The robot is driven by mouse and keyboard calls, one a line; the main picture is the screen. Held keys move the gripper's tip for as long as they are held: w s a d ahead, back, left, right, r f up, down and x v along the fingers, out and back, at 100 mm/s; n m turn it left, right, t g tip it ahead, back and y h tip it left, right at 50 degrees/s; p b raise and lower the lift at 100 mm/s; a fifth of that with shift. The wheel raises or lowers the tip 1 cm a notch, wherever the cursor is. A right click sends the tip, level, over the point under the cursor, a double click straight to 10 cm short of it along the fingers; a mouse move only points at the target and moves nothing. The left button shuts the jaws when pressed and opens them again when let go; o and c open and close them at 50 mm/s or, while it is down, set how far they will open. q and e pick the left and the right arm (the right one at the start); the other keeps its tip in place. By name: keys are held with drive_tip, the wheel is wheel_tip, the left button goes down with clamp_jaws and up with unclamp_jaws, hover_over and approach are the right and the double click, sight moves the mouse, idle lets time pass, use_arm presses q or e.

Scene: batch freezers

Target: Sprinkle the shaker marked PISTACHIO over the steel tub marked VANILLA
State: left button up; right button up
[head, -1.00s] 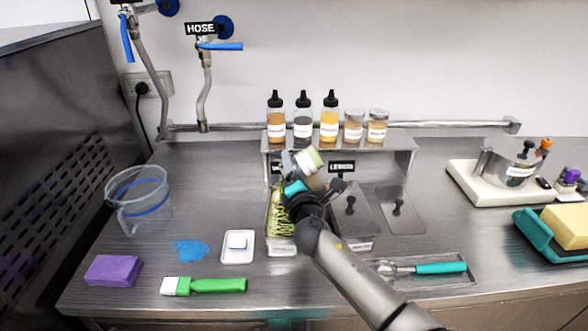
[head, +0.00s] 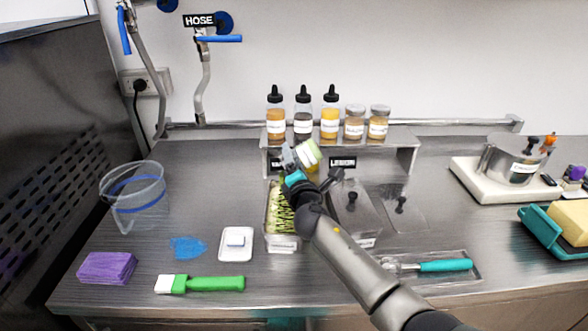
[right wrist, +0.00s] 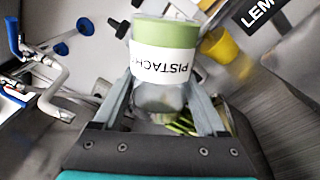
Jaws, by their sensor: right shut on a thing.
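The tub holds pale yellow contents strewn with green bits. The sign behind it is mostly hidden by my gripper; only its first letters, like VA, show. The tub's front label is too small to read. My left gripper is not in view.
A LEMON sign (head: 343,162) stands behind the lidded tub (head: 354,212) to the right. A steel shelf (head: 400,140) with several bottles and jars is close behind my gripper. A scoop with a teal handle (head: 445,266) lies in a front tray. A clear jug (head: 135,195) stands left.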

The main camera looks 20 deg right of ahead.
drive_tip(key=shift+w+d, duration=0.1)
drive_tip(key=shift+w, duration=0.2)
drive_tip(key=shift+r+p, duration=0.75)
drive_tip(key=shift+r, duration=0.15)
drive_tip(key=shift+f+b, duration=0.85)
drive_tip(key=shift+f, duration=0.05)
drive_tip(key=shift+r+p, duration=0.85)
drive_tip(key=shift+r, duration=0.1)
wheel_tip(320, 180, down, 2)
drive_tip(key=shift+f+b, duration=0.1)
drive_tip(key=shift+b, duration=0.85)
drive_tip(key=shift+r, duration=0.2)
